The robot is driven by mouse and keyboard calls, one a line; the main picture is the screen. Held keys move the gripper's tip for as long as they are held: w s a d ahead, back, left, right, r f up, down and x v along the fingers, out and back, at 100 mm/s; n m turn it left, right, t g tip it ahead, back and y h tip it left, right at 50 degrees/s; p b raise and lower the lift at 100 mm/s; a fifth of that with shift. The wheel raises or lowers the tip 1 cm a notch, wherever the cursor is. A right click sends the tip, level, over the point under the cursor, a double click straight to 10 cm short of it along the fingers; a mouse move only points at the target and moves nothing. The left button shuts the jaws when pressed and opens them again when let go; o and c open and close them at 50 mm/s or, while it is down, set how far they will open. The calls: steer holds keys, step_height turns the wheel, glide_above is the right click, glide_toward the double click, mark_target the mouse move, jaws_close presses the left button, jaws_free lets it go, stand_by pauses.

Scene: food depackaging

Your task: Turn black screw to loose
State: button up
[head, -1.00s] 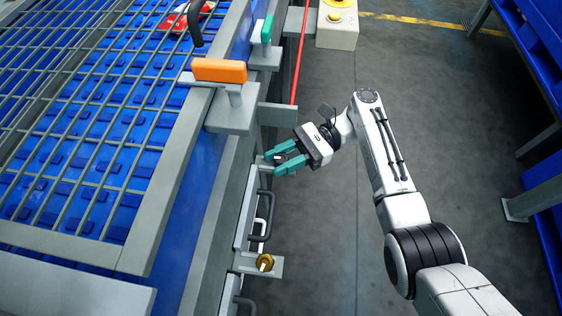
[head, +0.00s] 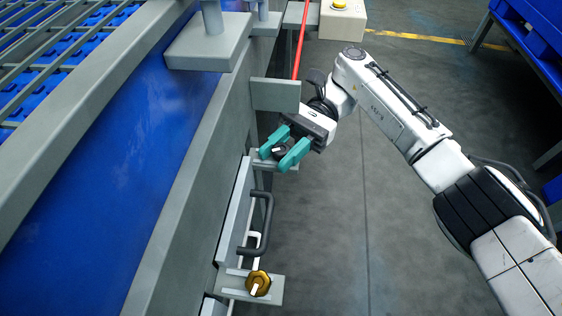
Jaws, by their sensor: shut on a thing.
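The black screw (head: 279,151) is a small dark knob on a grey bracket at the side of the blue and grey machine, in the middle of the head view. My gripper (head: 281,152) has teal fingers, one on each side of the screw, and is shut on it. The fingers partly cover the screw and the bracket, so its thread and turn angle cannot be told.
A brass screw (head: 258,284) sits on a lower bracket. A dark handle (head: 266,222) is on the grey panel between the two. A grey plate (head: 274,95) juts out just above my gripper. The grey floor (head: 350,230) to the right is clear.

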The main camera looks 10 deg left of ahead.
steer(key=shift+f+h+b, duration=0.35)
steer(key=shift+h+b, duration=0.05)
steer(key=shift+b, duration=0.25)
steer(key=shift+s, duration=0.1)
steer(key=o, duration=1)
steer(key=shift+o, duration=0.2)
steer(key=shift+r, duration=0.1)
steer(key=shift+r, duration=0.1)
